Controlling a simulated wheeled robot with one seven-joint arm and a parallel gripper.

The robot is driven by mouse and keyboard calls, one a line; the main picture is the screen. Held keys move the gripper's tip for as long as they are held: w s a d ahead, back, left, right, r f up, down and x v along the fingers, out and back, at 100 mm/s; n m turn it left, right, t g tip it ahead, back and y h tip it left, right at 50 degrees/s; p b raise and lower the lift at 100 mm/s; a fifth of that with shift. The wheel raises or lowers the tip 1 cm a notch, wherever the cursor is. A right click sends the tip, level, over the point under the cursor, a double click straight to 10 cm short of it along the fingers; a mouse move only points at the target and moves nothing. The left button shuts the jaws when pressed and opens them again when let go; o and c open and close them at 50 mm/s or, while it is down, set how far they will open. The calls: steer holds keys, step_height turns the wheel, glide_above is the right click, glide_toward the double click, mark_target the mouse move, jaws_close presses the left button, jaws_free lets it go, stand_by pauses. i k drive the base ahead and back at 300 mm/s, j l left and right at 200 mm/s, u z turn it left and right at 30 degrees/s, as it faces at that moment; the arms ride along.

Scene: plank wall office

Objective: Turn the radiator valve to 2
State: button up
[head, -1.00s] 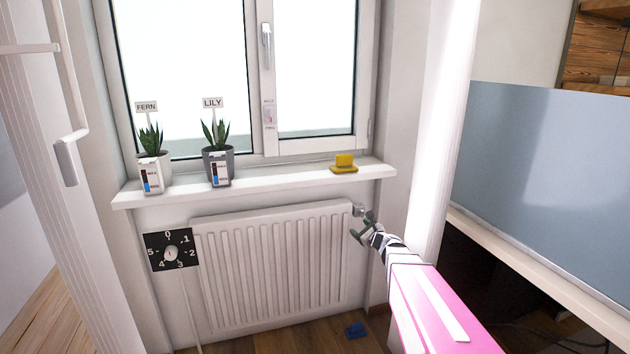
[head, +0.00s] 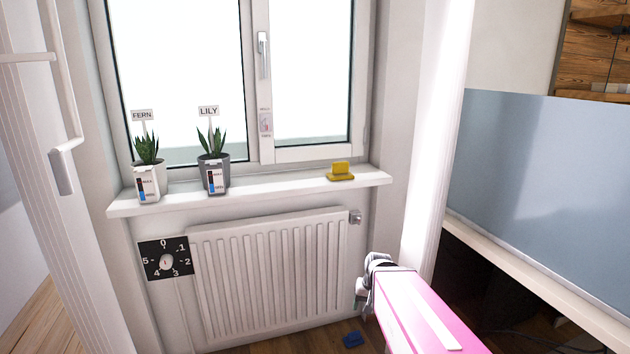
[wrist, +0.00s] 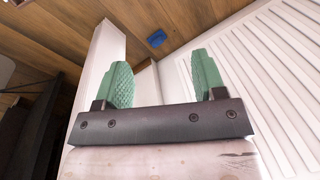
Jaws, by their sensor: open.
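The white radiator (head: 270,275) hangs under the window sill. A black dial plate (head: 153,270) numbered 0 to 5 is at its left, with a white round knob (head: 166,261) in the middle. The knob's pointer is too small to read surely. A small grey fitting (head: 355,216) is at the radiator's upper right corner. My gripper (head: 362,296) is low in front of the radiator's right edge, far right of the dial. In the wrist view its two green fingers (wrist: 165,85) stand wide apart with nothing between them. The wrist view also shows the radiator's ribs (wrist: 255,75), but not the dial.
The sill (head: 270,188) holds a fern pot (head: 149,182), a lily pot (head: 214,173) and a yellow object (head: 340,172). A blue object (head: 352,339) lies on the floor. A grey-blue panel (head: 540,190) stands at the right. The space before the radiator's middle looks clear.

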mark_target(167, 261)
steer(key=u, duration=1.7)
